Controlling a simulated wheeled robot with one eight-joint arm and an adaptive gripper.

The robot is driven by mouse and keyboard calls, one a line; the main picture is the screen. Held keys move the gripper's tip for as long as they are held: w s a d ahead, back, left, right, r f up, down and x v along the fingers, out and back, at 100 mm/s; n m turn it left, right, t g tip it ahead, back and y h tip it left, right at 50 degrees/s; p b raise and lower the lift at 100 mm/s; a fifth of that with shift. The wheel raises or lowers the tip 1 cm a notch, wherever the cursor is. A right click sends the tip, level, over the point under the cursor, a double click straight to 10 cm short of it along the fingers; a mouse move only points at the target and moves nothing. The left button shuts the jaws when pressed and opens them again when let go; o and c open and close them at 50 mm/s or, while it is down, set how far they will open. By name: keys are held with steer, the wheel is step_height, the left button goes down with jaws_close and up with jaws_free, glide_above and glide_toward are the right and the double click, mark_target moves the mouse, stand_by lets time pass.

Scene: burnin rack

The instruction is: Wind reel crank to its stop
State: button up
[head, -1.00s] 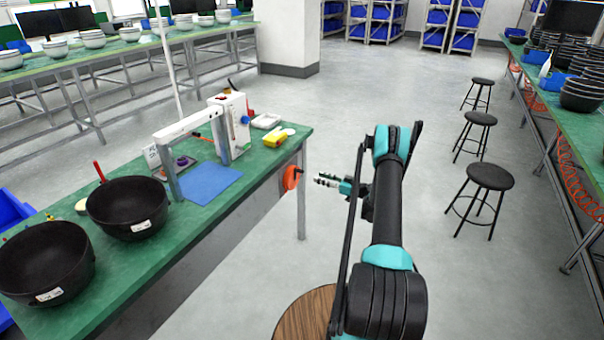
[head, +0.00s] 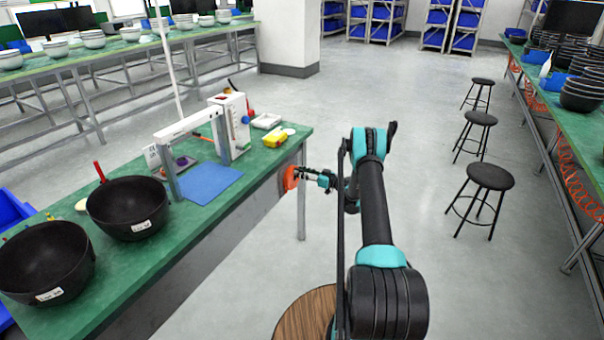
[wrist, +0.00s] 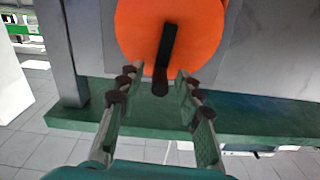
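The orange reel (head: 290,178) is mounted on the side of the green workbench, below its top. In the wrist view the reel (wrist: 190,30) is a round orange disc with a black crank (wrist: 165,50) across its face, its handle end pointing to the bottom of the picture. My gripper (wrist: 158,90) is open, with one finger on each side of the crank's handle end. I see no clear contact between the fingers and the crank. In the head view my gripper (head: 312,175) is right at the reel and partly covers the crank.
The green workbench (head: 150,262) carries black bowls (head: 128,222), a blue mat (head: 205,185), a white press-like stand and a yellow item (head: 275,138). A bench leg (head: 301,215) stands below the reel. The floor to the right is open, with black stools (head: 489,177) farther off.

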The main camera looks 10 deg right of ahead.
jaws_close()
steer(key=shift+w+d+f+m, duration=0.2)
steer(key=shift+w+d+m, duration=0.15)
steer(key=shift+m, duration=0.9)
steer(key=shift+w+d+f+m, duration=0.25)
steer(key=shift+w+m, duration=0.2)
steer(key=shift+m, duration=0.85)
steer(key=shift+w+d+f+m, duration=0.2)
steer(key=shift+w+d+m, duration=0.15)
steer(key=shift+m, duration=0.9)
steer(key=shift+o, duration=0.3)
jaws_free()
